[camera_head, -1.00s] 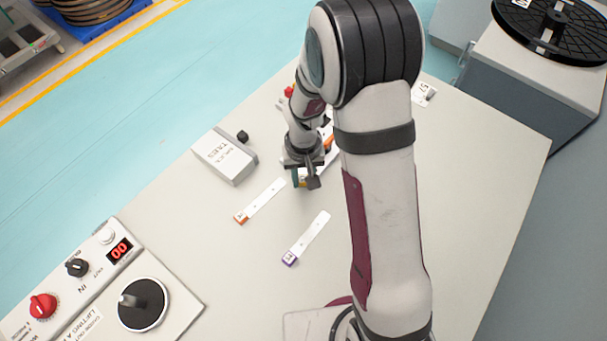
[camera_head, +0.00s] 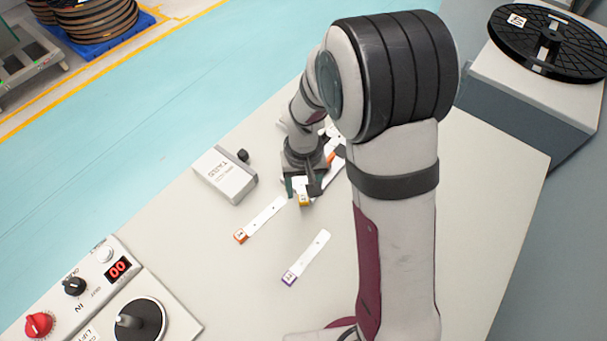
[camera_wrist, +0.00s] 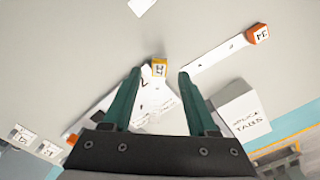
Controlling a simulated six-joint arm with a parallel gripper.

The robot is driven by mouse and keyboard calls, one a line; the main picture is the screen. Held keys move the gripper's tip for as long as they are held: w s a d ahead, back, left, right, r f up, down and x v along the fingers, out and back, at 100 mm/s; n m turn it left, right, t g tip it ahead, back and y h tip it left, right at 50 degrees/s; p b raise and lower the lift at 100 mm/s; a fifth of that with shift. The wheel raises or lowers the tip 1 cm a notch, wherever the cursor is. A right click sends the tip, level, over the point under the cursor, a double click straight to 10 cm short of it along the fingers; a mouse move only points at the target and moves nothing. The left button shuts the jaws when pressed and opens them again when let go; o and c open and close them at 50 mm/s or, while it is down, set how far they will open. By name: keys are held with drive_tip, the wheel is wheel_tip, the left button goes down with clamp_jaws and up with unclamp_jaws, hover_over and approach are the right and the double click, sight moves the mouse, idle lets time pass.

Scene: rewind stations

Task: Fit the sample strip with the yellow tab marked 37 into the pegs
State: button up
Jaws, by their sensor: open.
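A white sample strip with a yellow tab (camera_wrist: 159,68) lies under my gripper; its mark is too small and turned to read surely. In the head view the yellow tab (camera_head: 304,199) shows just in front of the fingers. My gripper (camera_wrist: 158,78) is open, with its two green fingers on either side of the strip and the tab near the fingertips. The fingers do not appear to press on the strip. In the head view my gripper (camera_head: 302,189) hangs low over the table. The pegs cannot be made out; my arm hides part of that area.
An orange-tabbed strip (camera_head: 262,218) and a purple-tabbed strip (camera_head: 310,253) lie nearby. A grey box (camera_head: 226,173) stands to the left. A control panel (camera_head: 75,285) is at the lower left, a black reel (camera_head: 550,40) at the upper right. The table's right side is clear.

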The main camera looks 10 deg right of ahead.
drive_tip(key=s+d+r+m, duration=0.1)
drive_tip(key=s+r, duration=0.4)
drive_tip(key=r, duration=0.7)
drive_tip(key=s+r+m+y, duration=0.1)
drive_tip(key=s+r+m, duration=0.2)
drive_tip(key=s, duration=1.3)
drive_tip(key=shift+s+d+m+y, duration=0.3)
drive_tip(key=shift+d+m+y, duration=0.1)
drive_tip(key=shift+m, duration=0.4)
drive_tip(key=shift+o, duration=0.5)
